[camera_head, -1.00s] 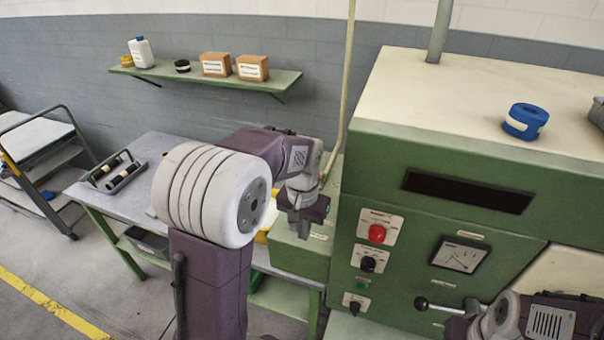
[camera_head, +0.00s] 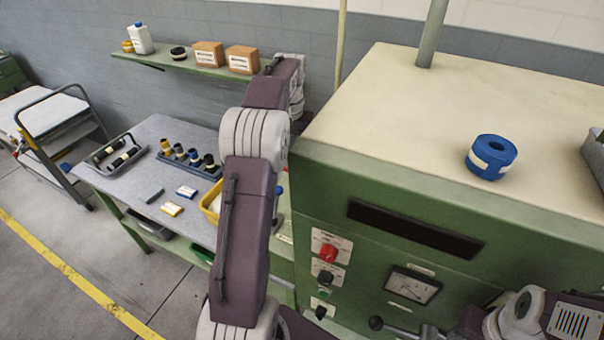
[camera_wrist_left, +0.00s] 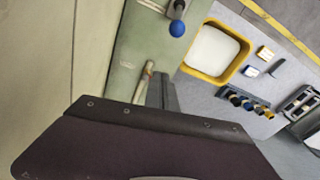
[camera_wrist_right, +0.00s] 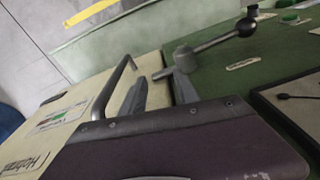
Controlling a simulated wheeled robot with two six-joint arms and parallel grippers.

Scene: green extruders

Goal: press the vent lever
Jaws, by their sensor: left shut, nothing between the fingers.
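A lever with a blue ball knob (camera_wrist_left: 178,28) stands by the green surface in the left wrist view. Its blue knob (camera_head: 279,190) shows beside my left arm in the head view. My left gripper (camera_wrist_left: 163,80) is shut and empty, apart from the knob; in the head view it is hidden behind the arm. Another lever, with a black ball (camera_head: 376,323), sticks out of the green machine's front. It also shows in the right wrist view (camera_wrist_right: 245,27). My right gripper (camera_wrist_right: 158,85) is open and empty near this lever's base. I cannot tell which lever is the vent lever.
The green machine (camera_head: 310,185) has a red button (camera_head: 328,253), dials and a gauge (camera_head: 411,286). A blue roll (camera_head: 491,157) lies on its top. A grey table (camera_head: 120,182) holds trays and small parts. A wall shelf (camera_head: 185,62) is behind my left arm.

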